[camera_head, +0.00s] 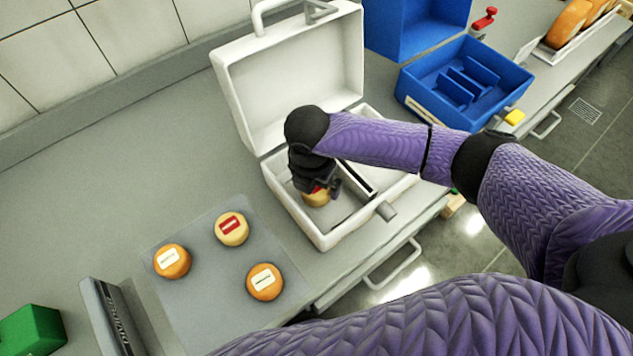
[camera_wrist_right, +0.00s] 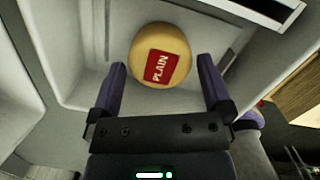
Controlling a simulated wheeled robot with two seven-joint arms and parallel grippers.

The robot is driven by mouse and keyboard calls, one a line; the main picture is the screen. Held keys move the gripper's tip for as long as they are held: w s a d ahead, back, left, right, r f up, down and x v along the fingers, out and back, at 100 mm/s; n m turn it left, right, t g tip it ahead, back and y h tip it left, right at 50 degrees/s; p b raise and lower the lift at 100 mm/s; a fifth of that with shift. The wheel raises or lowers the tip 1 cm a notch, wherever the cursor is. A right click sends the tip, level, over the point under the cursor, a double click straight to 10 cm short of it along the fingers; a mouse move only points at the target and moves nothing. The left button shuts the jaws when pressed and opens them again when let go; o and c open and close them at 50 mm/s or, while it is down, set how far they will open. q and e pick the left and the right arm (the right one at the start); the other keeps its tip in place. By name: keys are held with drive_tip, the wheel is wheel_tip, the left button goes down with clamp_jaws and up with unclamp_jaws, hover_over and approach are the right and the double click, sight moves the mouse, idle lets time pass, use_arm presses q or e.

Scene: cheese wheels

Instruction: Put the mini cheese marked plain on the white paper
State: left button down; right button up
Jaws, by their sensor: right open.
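The mini cheese marked PLAIN is a round yellow cheese with a red label (camera_wrist_right: 172,38). It sits inside the open white case (camera_head: 325,240), partly hidden by my gripper in the head view (camera_head: 317,200). My right gripper (camera_wrist_right: 162,72) is open, its two fingers to either side of the cheese's near part, with gaps showing. In the head view the right gripper (camera_head: 322,186) is low inside the case. A flat grey sheet (camera_head: 205,290) lies on the counter; no clearly white paper shows. My left gripper is out of view.
On the sheet are a yellow cheese with a red label (camera_head: 232,229) and two orange cheeses (camera_head: 172,261) (camera_head: 265,282) with white labels. The case's raised lid (camera_head: 290,85) and walls surround my gripper. A blue case (camera_head: 465,80) stands right, a green block (camera_head: 32,330) lower left.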

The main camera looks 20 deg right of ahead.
wheel_tip(320, 180, up, 10)
drive_tip(key=p, duration=0.2)
drive_tip(key=shift+s+a, duration=0.45)
drive_tip(key=shift+f, duration=0.1)
idle(0.5)
